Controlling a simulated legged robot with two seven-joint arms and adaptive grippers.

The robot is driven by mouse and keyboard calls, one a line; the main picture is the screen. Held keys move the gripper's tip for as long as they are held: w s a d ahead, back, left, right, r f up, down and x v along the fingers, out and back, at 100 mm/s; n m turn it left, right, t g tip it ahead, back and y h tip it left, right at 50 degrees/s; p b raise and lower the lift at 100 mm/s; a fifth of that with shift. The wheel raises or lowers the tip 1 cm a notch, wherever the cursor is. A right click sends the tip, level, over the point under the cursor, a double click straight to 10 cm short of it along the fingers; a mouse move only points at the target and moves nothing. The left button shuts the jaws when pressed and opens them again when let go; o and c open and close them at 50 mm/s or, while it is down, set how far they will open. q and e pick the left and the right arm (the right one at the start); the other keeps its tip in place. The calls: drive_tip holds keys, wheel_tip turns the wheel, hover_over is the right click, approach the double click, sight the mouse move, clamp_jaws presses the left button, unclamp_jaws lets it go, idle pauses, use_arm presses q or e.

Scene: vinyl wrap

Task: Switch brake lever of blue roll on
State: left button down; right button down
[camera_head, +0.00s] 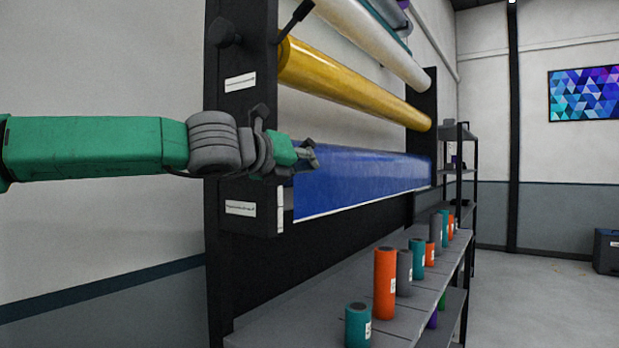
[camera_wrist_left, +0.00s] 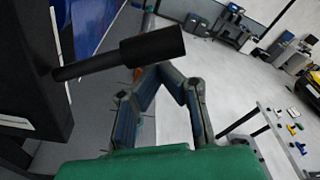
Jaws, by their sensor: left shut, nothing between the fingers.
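The blue roll (camera_head: 365,175) hangs at the lowest level of the black rack, its sheet edge hanging below it. My left gripper (camera_head: 311,155) is at the near end of this roll, in front of the rack post. In the left wrist view a black brake lever (camera_wrist_left: 150,48) with a thick cylindrical handle sticks out from the dark post beside the blue roll (camera_wrist_left: 84,25). The fingertips of my left gripper (camera_wrist_left: 166,72) meet just below the handle in the picture, empty; contact cannot be told. In the head view my gripper hides most of this lever. My right gripper is out of view.
The black rack post (camera_head: 240,165) stands right behind my left gripper. A yellow roll (camera_head: 350,80) and a white roll (camera_head: 380,40) hang above. A grey shelf (camera_head: 290,310) below holds several small rolls, including an orange one (camera_head: 384,283). Open floor lies to the right.

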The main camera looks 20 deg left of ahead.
use_arm(q)
drive_tip(key=shift+a+r+n, duration=0.2)
drive_tip(key=shift+r+n, duration=0.3)
drive_tip(key=shift+r, duration=0.05)
drive_tip(key=shift+r, duration=0.15)
